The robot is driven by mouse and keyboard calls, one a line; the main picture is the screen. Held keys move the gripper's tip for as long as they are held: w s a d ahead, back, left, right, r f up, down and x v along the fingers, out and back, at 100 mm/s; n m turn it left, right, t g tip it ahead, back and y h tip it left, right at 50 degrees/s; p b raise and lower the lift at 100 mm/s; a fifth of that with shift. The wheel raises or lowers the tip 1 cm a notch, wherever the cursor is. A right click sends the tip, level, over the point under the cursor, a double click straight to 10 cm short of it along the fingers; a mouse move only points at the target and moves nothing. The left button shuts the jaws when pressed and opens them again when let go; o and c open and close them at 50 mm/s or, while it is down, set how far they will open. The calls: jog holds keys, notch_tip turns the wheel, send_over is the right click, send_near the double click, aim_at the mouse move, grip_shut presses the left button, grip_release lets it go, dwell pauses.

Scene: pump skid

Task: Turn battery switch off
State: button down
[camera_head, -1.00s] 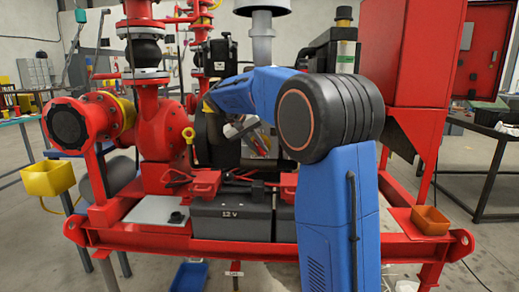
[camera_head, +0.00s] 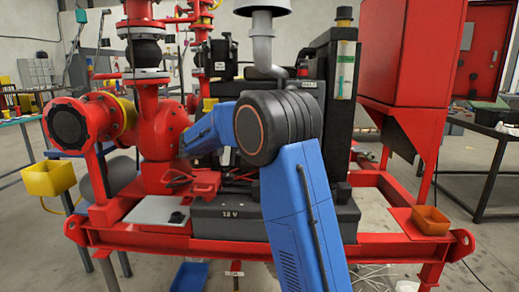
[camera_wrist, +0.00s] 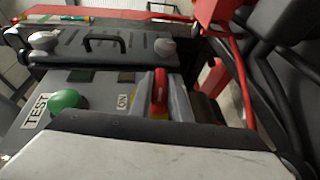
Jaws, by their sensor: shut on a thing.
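The battery switch's red handle (camera_wrist: 160,80) stands in the middle of the wrist view, beside an "ON" label (camera_wrist: 123,101). My gripper (camera_wrist: 160,98) is shut on this handle, with one grey finger on each side of it. The lower part of the switch is hidden by the fingers and the pale gripper body. In the head view my blue arm reaches left across the skid. My gripper and the switch cannot be made out there.
A green button (camera_wrist: 64,100) marked "TEST" is left of the switch. A black battery (camera_wrist: 105,42) with a carry handle lies beyond. The "12 V" battery (camera_head: 232,224) sits on the red skid frame (camera_head: 150,243). A red cable (camera_wrist: 238,75) and dark hoses crowd the right.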

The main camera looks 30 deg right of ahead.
jog(key=shift+w+r+n+h, duration=0.1)
jog(key=shift+w+n+h, duration=0.25)
jog(key=shift+h, duration=0.45)
jog(key=shift+s, duration=0.1)
jog(key=c, duration=1.7)
grip_release()
jog(key=shift+o, duration=0.2)
